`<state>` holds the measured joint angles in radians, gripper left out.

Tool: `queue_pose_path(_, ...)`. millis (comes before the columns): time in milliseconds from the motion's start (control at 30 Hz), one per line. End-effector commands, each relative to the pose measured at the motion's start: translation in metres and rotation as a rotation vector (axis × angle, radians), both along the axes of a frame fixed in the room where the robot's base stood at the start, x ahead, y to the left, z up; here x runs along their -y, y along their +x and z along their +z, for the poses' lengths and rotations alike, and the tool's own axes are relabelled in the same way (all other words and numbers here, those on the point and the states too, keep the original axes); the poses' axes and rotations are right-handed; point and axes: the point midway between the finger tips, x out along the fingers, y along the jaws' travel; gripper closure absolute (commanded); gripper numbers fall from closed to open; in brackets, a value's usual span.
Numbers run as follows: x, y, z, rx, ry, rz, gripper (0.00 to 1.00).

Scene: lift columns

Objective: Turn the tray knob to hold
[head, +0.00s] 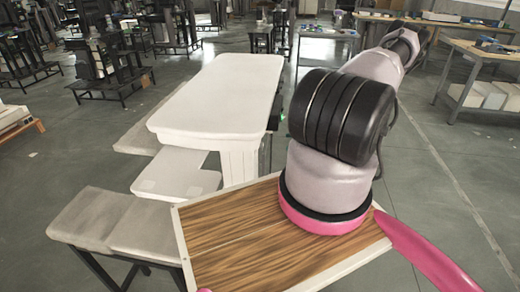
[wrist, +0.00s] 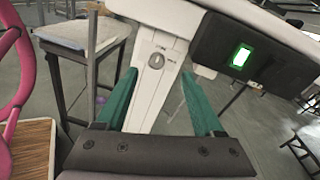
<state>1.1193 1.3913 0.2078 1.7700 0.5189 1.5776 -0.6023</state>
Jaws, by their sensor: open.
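The tray knob is a small grey, roughly oval knob (wrist: 156,61) on the white column (wrist: 152,85) in the wrist view. It has small dark marks above and beside it, too small to read. My gripper (wrist: 158,75) has its two green fingers apart, with nothing between them. The knob shows between the fingertips in the picture, seemingly beyond them; I cannot tell the distance. In the head view the white lift unit (head: 222,95) stands ahead, but its knob does not show. My gripper is hidden there behind my arm.
A dark box with a lit green display (wrist: 241,55) is right of the knob. Grey-topped benches (head: 105,222) stand left of the unit, near me. Workbenches (head: 480,58) stand at the back right. The floor at right is mostly open.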

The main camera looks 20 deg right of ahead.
Motion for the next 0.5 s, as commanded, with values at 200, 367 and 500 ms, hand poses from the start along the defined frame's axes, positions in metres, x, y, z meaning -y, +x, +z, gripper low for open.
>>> queue_pose_path(200, 0.001, -0.007, -0.025, 0.003, 0.074, -0.080, 0.31)
queue_pose_path(367, -0.007, -0.001, -0.026, 0.004, 0.079, -0.085, 0.31)
queue_pose_path(500, -0.027, 0.011, -0.026, 0.004, 0.079, -0.083, 0.31)
